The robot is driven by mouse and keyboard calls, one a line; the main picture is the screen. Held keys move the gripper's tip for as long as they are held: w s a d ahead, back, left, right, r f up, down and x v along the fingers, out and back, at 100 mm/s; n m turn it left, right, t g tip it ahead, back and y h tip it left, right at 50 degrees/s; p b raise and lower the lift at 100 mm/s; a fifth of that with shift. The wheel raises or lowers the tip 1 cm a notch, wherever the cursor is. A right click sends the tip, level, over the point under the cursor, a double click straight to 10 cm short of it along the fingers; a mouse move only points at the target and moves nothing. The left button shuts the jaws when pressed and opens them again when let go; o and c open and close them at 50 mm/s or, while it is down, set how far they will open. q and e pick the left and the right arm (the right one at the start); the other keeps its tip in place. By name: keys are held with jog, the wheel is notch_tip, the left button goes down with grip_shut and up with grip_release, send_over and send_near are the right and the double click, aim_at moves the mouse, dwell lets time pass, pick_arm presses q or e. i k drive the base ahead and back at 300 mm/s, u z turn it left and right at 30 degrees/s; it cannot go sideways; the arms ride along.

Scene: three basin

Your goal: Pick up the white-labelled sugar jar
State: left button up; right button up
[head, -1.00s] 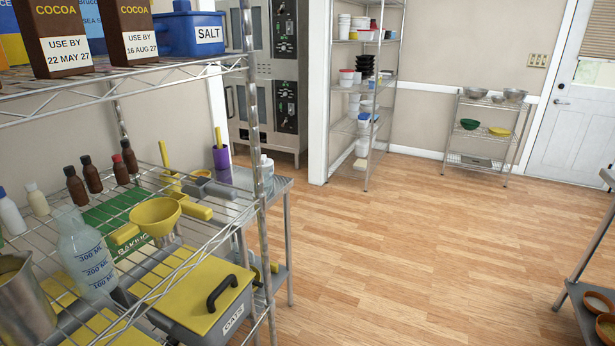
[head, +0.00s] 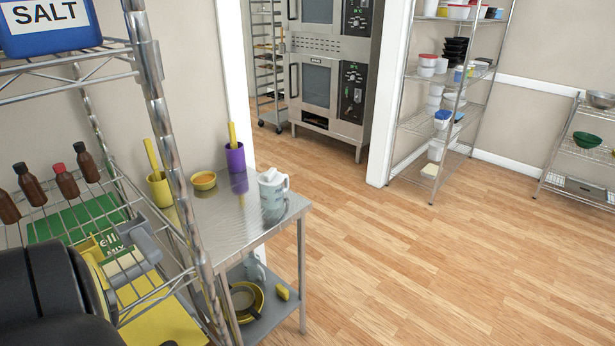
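I see no jar with a readable sugar label. A white-grey jug-like container (head: 273,195) with a handle stands on the steel side table (head: 235,225); I can read no word on it. The blue bin with a white label (head: 55,22) at the upper left reads SALT, not sugar. Neither gripper is in view. A dark rounded part at the lower left looks like my own arm and hides part of the wire shelf.
The wire rack (head: 165,130) stands close on the left, with brown bottles (head: 65,181) on it. The side table also holds a yellow cup (head: 160,189), a purple cup (head: 235,157) and a small bowl (head: 203,180). The wood floor (head: 400,260) to the right is clear.

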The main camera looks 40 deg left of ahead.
aim_at(272, 198)
jog(key=i, duration=2.25)
jog(key=u, duration=3.2)
